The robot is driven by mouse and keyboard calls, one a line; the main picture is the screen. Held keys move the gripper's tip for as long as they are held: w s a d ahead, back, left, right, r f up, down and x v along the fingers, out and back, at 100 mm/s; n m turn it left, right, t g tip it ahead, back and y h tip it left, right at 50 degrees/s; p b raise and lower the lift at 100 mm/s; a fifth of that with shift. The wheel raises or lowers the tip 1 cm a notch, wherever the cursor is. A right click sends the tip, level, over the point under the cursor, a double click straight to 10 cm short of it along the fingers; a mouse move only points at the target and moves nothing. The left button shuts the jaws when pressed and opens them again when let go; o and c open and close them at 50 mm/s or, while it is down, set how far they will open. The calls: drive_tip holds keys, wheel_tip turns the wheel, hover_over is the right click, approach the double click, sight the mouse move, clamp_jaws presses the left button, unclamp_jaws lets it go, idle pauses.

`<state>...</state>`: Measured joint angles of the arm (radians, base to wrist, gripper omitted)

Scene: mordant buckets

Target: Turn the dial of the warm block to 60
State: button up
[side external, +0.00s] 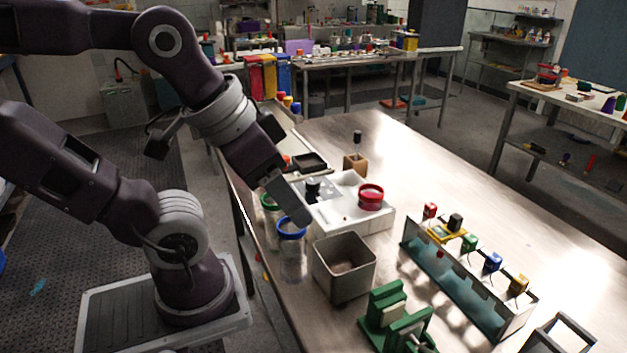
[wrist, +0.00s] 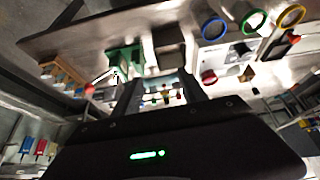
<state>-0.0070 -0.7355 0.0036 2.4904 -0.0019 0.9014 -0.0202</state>
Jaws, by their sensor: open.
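The warm block (side external: 340,215) is a white box on the bench in the side view. A black knob (side external: 313,186), seemingly its dial, stands on a grey plate on top, with a red round piece (side external: 371,196) beside it. The block (wrist: 228,62) also shows in the wrist view, right of my gripper. The dial's marks are too small to read. My gripper (side external: 294,214) is tilted down in front of the block, seemingly above the jars and apart from the knob. In the wrist view my gripper (wrist: 161,84) is open, with nothing between its fingers.
A blue-rimmed jar (side external: 292,250) and a green-rimmed jar (side external: 270,203) stand close by my gripper. A metal bin (side external: 344,267), a green stand (side external: 396,318) and a rack with coloured clips (side external: 468,285) stand nearer. The bench's far right is clear.

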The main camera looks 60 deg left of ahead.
drive_tip(key=w+a+r+n+g, duration=0.1)
drive_tip(key=w+a+n+g, duration=0.1)
drive_tip(key=w+a+n, duration=0.35)
drive_tip(key=n+g, duration=0.3)
drive_tip(key=n, duration=1.6)
hover_over(313, 180)
drive_tip(key=f, duration=1)
drive_tip(key=shift+d+f, duration=0.2)
drive_tip(key=shift+d, duration=0.2)
drive_tip(key=shift+n+g, duration=0.3)
drive_tip(key=shift+n, duration=0.15)
drive_tip(key=f, duration=0.6)
drive_tip(key=shift+a+f, duration=0.35)
drive_tip(key=shift+f, duration=0.5)
clamp_jaws()
